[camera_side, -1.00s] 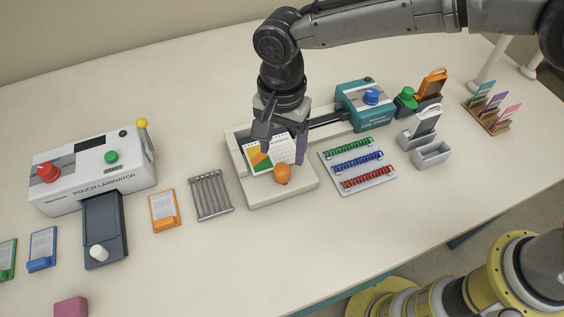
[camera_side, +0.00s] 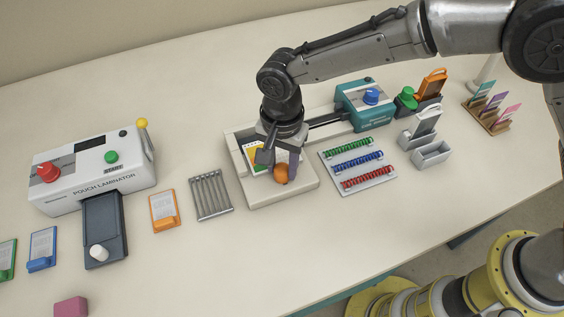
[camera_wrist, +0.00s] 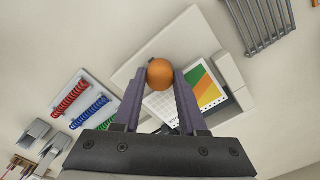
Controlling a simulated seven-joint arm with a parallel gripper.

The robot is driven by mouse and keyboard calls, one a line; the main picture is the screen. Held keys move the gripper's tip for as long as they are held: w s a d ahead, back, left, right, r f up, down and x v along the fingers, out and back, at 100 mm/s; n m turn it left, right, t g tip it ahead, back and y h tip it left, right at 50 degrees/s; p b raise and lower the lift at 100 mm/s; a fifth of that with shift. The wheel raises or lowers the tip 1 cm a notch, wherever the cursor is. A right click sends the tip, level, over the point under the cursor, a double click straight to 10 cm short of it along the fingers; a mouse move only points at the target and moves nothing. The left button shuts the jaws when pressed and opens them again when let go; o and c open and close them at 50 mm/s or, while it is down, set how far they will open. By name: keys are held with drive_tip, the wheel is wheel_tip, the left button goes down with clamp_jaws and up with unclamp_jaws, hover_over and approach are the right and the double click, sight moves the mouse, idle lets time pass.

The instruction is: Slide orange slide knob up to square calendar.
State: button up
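The orange slide knob (camera_side: 281,174) is a round ball near the front edge of the pale binder bed (camera_side: 262,201). The square calendar (camera_side: 248,157) lies on the bed behind it, white with green, yellow and orange areas, and is partly hidden by my gripper in the side view. My gripper (camera_side: 280,180) is lowered over the bed and points down at the knob. In the wrist view, the knob (camera_wrist: 160,73) sits between the tips of my open gripper (camera_wrist: 160,80), and the calendar (camera_wrist: 200,88) shows beside and behind the fingers. Contact with the knob cannot be told.
A teal-topped punch unit (camera_side: 364,101) stands right of the bed. A tray of coloured coils (camera_side: 358,166) is close on the right, a metal rack (camera_side: 211,195) on the left. The laminator (camera_side: 95,168) stands further left.

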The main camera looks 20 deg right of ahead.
clamp_jaws()
idle(1.0)
